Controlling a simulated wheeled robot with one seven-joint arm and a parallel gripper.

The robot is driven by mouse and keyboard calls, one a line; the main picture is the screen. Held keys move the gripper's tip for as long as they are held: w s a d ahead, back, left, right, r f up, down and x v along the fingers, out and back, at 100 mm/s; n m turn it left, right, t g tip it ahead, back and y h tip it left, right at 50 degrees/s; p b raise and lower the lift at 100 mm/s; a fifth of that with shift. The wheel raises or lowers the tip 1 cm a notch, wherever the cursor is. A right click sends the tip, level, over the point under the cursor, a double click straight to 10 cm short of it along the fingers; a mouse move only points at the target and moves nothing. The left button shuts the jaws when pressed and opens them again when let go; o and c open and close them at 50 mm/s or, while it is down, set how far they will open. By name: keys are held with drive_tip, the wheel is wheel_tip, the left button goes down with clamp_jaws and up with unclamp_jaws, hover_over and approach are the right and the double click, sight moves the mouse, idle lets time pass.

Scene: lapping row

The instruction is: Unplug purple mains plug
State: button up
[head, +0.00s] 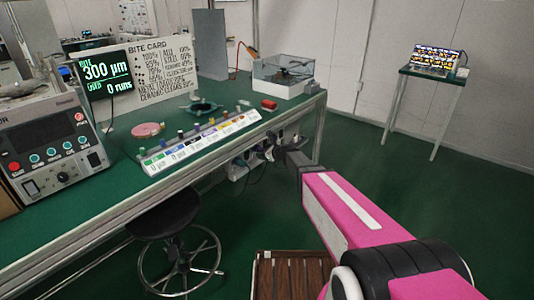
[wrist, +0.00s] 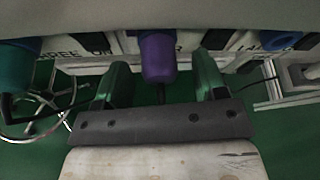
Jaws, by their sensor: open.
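In the wrist view the purple mains plug (wrist: 158,58) sits upright at a white socket strip (wrist: 190,42), with a dark cord below it. My gripper (wrist: 160,82) is open, with one green-lined finger on each side of the plug. Gaps show between the plug and both fingers, so I cannot see any contact. In the head view my gripper (head: 282,150) reaches under the front right edge of the bench.
A teal plug (wrist: 18,62) and a blue one (wrist: 282,40) flank the purple plug. The green bench (head: 120,182) overhangs the sockets. A black stool (head: 165,215) and a wooden slatted platform (head: 290,275) stand below. Green floor at the right (head: 400,190) is clear.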

drive_tip(key=c, duration=1)
drive_tip(key=shift+s+d, duration=0.85)
drive_tip(key=shift+d, duration=0.2)
drive_tip(key=shift+s+d, duration=0.6)
drive_tip(key=shift+d, duration=0.2)
drive_tip(key=shift+s+d, duration=0.6)
drive_tip(key=shift+d, duration=0.15)
